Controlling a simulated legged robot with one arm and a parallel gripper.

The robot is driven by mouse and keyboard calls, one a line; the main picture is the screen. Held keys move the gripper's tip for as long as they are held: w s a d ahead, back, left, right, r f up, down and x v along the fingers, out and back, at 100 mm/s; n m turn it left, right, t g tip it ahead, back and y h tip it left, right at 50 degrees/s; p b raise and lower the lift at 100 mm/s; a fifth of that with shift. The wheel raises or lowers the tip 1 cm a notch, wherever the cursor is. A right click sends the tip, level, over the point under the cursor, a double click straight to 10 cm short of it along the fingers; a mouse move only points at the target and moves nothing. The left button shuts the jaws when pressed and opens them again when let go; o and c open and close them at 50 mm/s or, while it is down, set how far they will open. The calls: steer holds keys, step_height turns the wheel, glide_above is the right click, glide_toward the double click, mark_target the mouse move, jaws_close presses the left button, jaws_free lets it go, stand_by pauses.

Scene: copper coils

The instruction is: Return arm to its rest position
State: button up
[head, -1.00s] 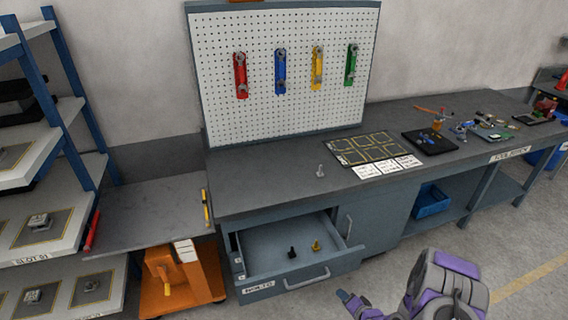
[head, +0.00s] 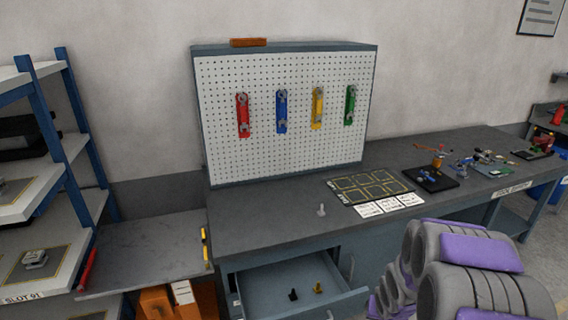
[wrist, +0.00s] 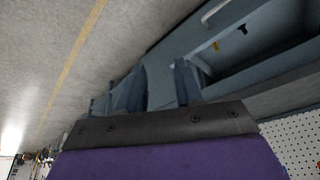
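My grey and purple arm (head: 470,265) is folded at the lower right of the head view, in front of the bench. My gripper (wrist: 160,78) shows in the wrist view, with its two blue-grey fingers apart and nothing visible between them. The gripper's fingers cannot be made out in the head view. The wrist view is turned over and shows the floor (wrist: 50,50) on the left and the open drawer (wrist: 265,62) at the upper right, beyond the fingers.
The workbench (head: 270,227) carries a pegboard (head: 225,160) with several coloured tools. Its open drawer (head: 345,300) holds a black and a yellow piece. A small pale piece (head: 321,210) stands on the bench. A shelf rack (head: 40,195) is at left.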

steer(key=s+a+r+n+g, duration=0.1)
steer(key=s+a+r, duration=0.3)
steer(key=s, duration=0.6)
steer(key=s+a+r+n+g, duration=0.1)
steer(key=s+a+r+g, duration=0.2)
steer(key=s+r, duration=0.6)
steer(key=s+a+r+n+g+y, duration=0.1)
steer(key=s+a+r, duration=0.5)
steer(key=s, duration=0.6)
steer(key=shift+s+r+g, duration=0.4)
steer(key=shift+r, duration=0.05)
